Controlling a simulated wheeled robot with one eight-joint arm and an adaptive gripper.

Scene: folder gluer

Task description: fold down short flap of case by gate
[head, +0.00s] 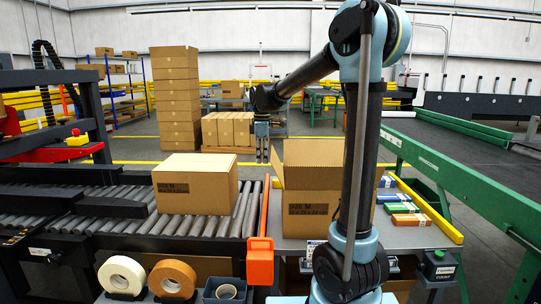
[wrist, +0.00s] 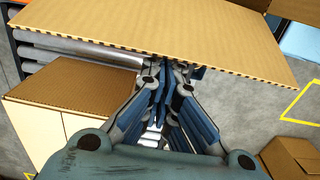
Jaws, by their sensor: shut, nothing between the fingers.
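The open case (head: 308,205), marked SIZE M, stands just right of the orange gate (head: 262,225). Its far flap (head: 318,152) stands up and a narrower flap (head: 277,168) stands at its left side. My gripper (head: 263,160) is shut and empty, pointing down to the left of the case near that left flap. In the wrist view the shut fingers (wrist: 165,68) are by the corrugated edge of a cardboard flap (wrist: 150,25), whose panel spans the top of the picture. I cannot tell whether they touch it. My arm hides the case's right part.
A closed SIZE M case (head: 195,188) sits on the roller conveyor (head: 130,222) at left. Colored packs (head: 402,208) lie on the table at right. Tape rolls (head: 172,278) are in front. Stacked cartons (head: 178,100) stand behind.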

